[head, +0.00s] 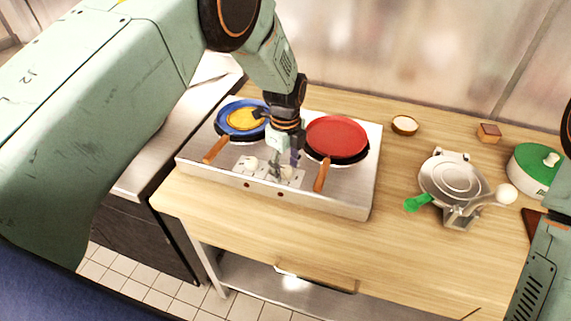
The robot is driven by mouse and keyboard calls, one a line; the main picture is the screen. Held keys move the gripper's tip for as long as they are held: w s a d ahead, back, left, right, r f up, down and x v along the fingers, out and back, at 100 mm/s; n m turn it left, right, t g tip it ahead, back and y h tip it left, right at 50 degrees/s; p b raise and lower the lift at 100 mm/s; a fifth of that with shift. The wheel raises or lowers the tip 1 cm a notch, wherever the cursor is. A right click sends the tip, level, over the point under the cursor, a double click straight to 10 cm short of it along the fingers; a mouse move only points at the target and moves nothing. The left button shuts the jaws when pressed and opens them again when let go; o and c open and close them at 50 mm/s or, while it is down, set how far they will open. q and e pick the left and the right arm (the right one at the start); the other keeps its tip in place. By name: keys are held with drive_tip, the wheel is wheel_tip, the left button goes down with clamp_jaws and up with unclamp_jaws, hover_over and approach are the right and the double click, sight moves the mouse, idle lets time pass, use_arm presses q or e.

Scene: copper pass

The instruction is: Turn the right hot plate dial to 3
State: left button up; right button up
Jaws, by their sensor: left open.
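The silver hot plate unit (345,195) stands on the wooden counter. A blue pan (232,116) with something yellow in it sits on its left plate. A red pan (337,134) sits on its right plate. My left gripper (275,172) is open and points down over the front control panel, between the two pan handles. A pale dial (249,163) shows just left of the gripper. The right dial is largely hidden by the fingers, so its setting and any contact cannot be told. My right arm shows only at the right edge; its gripper is out of view.
The orange pan handles (216,148) and (321,175) reach toward the front on both sides of the gripper. Right of the unit are a small bowl (405,125), a brown block (489,132), a metal press (452,182) with a green handle, and a green-lidded pot (538,165). The front counter is clear.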

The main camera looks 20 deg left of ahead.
use_arm(q)
drive_tip(key=shift+c, duration=0.6)
drive_tip(key=shift+s+d+r, duration=0.15)
drive_tip(key=shift+s+r, duration=0.05)
drive_tip(key=c, duration=0.4)
drive_tip(key=shift+f, duration=0.1)
clamp_jaws()
